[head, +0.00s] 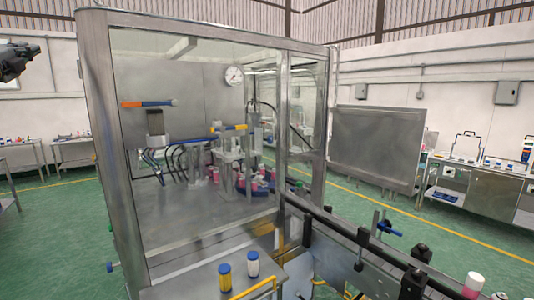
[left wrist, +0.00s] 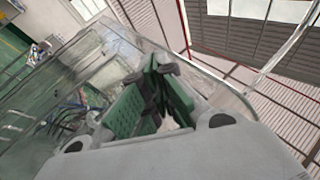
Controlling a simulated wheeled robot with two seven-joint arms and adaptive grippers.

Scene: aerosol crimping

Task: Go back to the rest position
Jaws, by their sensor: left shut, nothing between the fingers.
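My left gripper (head: 16,62) shows at the upper left edge of the head view, partly cut off by the frame. It is up in the air to the left of the glass-walled crimping machine (head: 95,120) and touches nothing there. In the left wrist view its fingers (left wrist: 160,112), with green pads, come together at the tips, and nothing is between them. My right gripper is in neither view.
The machine's metal-framed cabinet fills the middle. A blue-capped yellow can (head: 225,278) and a white can (head: 253,265) stand on a ledge in front. A conveyor (head: 350,238) runs to the lower right, with a pink can (head: 473,284). Green floor is open at left.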

